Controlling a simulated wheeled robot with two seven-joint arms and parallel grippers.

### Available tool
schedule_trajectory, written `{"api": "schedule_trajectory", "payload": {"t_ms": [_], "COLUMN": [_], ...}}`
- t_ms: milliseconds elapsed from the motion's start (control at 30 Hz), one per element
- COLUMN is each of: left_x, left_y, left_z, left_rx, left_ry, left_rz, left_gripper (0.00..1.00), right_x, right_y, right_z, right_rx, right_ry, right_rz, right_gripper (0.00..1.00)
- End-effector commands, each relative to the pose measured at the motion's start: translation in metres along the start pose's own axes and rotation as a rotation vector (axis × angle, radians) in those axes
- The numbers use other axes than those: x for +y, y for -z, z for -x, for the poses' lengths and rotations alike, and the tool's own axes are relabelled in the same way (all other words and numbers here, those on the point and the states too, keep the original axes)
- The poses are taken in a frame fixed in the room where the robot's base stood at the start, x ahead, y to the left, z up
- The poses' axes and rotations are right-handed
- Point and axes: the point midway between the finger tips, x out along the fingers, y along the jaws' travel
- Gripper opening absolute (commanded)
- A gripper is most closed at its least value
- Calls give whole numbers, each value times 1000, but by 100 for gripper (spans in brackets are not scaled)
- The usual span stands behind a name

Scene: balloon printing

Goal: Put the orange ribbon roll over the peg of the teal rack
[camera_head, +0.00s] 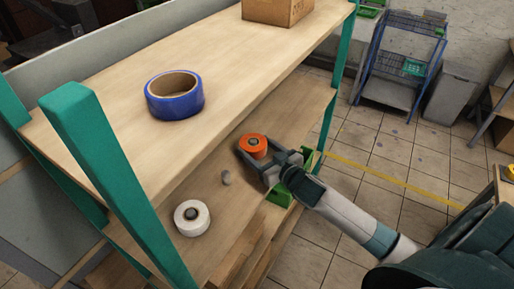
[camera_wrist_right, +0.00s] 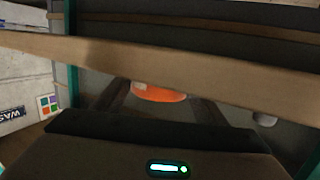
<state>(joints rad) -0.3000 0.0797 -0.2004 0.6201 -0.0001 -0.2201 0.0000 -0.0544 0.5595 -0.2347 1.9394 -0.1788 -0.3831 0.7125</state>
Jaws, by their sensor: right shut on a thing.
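The orange ribbon roll (camera_head: 253,148) is between the fingers of my right gripper (camera_head: 257,156), over the lower shelf of the teal rack (camera_head: 88,130). My right gripper is shut on it. The roll also shows in the right wrist view (camera_wrist_right: 160,93), partly hidden by a shelf edge. The roll is apart from this peg. The gap under the roll is hard to judge. My left gripper is not in view.
A white roll (camera_head: 192,218) sits on the lower shelf near the front post. The upper shelf (camera_head: 230,80) overhangs the lower one and carries a blue tape roll (camera_head: 174,96) and a cardboard box (camera_head: 277,10). A green bin (camera_head: 281,194) is beside my wrist.

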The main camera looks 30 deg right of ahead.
Motion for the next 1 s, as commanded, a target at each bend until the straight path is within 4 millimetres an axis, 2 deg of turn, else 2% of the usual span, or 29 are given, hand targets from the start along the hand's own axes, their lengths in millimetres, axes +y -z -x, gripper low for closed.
{"api": "schedule_trajectory", "payload": {"t_ms": [200,233,300,733,1000], "left_x": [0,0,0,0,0], "left_y": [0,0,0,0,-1], "left_z": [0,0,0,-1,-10], "left_rx": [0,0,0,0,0], "left_ry": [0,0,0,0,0], "left_rz": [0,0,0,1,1], "left_gripper": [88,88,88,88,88], "right_x": [0,0,0,0,0], "right_y": [0,0,0,-1,-3], "right_z": [0,0,0,3,26], "right_rx": [1,1,1,-1,-1], "right_ry": [0,0,0,0,1], "right_rz": [0,0,0,0,-1], "right_gripper": [38,71,87,88,88]}}
